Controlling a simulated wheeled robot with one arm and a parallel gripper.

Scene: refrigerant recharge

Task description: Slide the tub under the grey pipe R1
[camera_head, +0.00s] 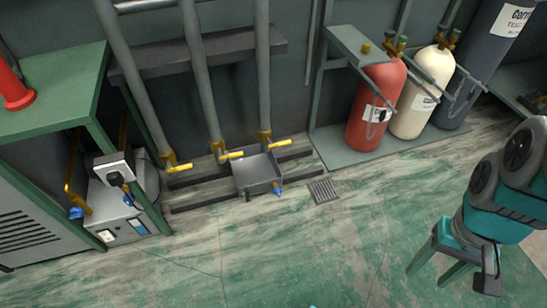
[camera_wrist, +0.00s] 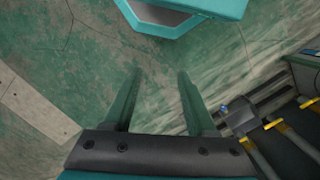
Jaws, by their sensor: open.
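The tub (camera_head: 242,190) is a shallow dark grey open tray with a blue fitting at its front right corner. It sits on low rails at the wall, in front of the middle and right ones of three grey pipes (camera_head: 205,90), which end in yellow-handled valves. I cannot read which pipe is R1. The tub also shows at the right of the wrist view (camera_wrist: 241,122). My gripper (camera_head: 427,278) is open and empty above the floor, well right of the tub; in the wrist view its two fingers (camera_wrist: 159,72) are apart with only floor between them.
A floor drain grate (camera_head: 323,191) lies right of the tub. Red (camera_head: 375,105), cream (camera_head: 418,100) and dark (camera_head: 482,60) cylinders stand on a rack at the back right. A green bench (camera_head: 60,90) and a grey machine (camera_head: 122,205) stand at left. The floor in front is clear.

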